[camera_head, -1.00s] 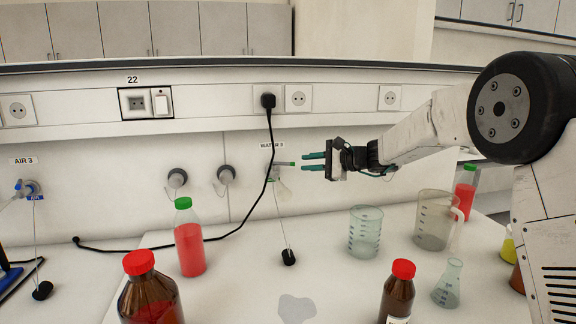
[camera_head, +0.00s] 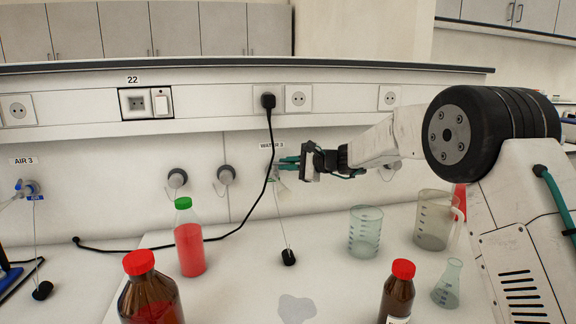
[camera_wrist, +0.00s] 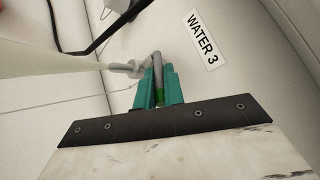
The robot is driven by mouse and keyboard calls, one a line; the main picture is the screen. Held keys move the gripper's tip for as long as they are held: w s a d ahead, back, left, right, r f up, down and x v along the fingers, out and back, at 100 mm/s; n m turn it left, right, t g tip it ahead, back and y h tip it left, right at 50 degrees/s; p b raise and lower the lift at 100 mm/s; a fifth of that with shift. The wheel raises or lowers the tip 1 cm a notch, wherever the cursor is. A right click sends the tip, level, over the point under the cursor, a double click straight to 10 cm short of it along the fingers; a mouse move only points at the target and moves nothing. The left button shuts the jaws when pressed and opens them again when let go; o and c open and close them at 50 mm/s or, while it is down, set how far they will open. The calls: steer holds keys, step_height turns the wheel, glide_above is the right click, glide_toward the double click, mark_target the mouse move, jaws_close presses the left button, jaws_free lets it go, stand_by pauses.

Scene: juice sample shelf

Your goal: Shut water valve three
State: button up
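The WATER 3 valve sits on the back wall under its label (camera_head: 271,145). In the wrist view the label (camera_wrist: 202,40) reads WATER 3 beside the valve's grey lever (camera_wrist: 157,62). The lever has a green end and lies between the two teal fingers of my gripper (camera_wrist: 158,88), one on each side. The gap is narrow, and I cannot tell whether the fingers press on the lever. In the head view my gripper (camera_head: 289,163) reaches the valve from the right and hides most of it.
A black power cable (camera_head: 268,165) hangs just left of the valve. On the bench stand a red-filled bottle (camera_head: 190,250), brown bottles with red caps (camera_head: 398,296), a beaker (camera_head: 365,235), a jug (camera_head: 432,230) and a flask (camera_head: 447,290). An AIR 3 valve (camera_head: 28,188) is at far left.

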steer(key=shift+w, duration=0.1)
jaws_close()
steer(key=shift+w+n+g+y, duration=0.25)
steer(key=shift+n+g+y, duration=0.05)
steer(key=shift+n+g, duration=0.6)
steer(key=shift+w+n+g+y, duration=0.3)
steer(key=shift+n+g, duration=0.4)
steer(key=shift+g, duration=0.3)
steer(key=shift+o, duration=1.8)
jaws_free()
steer(key=shift+d, duration=0.1)
steer(key=v, duration=0.7)
steer(key=shift+d, duration=0.4)
steer(key=shift+s+r, duration=0.15)
